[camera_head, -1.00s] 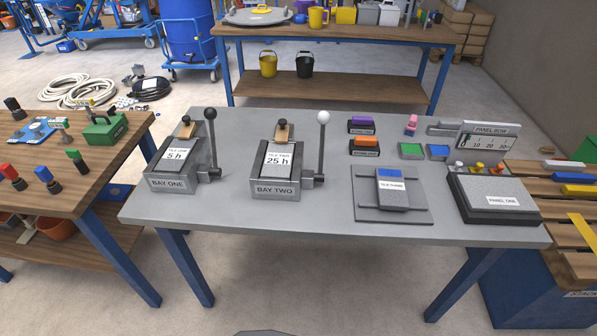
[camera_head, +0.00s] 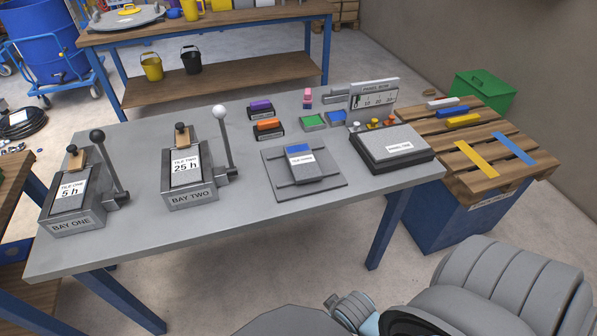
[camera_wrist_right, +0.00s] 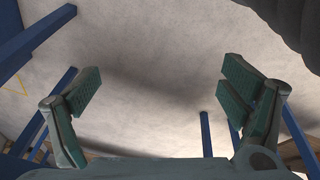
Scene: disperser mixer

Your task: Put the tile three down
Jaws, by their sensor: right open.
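Tile three (camera_head: 301,161) is a grey tile with a blue top strip and a white label. It lies on a flat grey plate (camera_head: 329,185) on the grey table, right of bay two. My right gripper (camera_wrist_right: 165,100) is open and empty in the right wrist view, with floor and blue table legs beyond it. In the head view, part of my right arm shows at the bottom right, low in front of the table and apart from the tile. My left gripper is out of view.
Panel one (camera_head: 392,147) stands right of the plate. A wooden pallet (camera_head: 500,170) with coloured strips is at the right. The table's front strip is clear.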

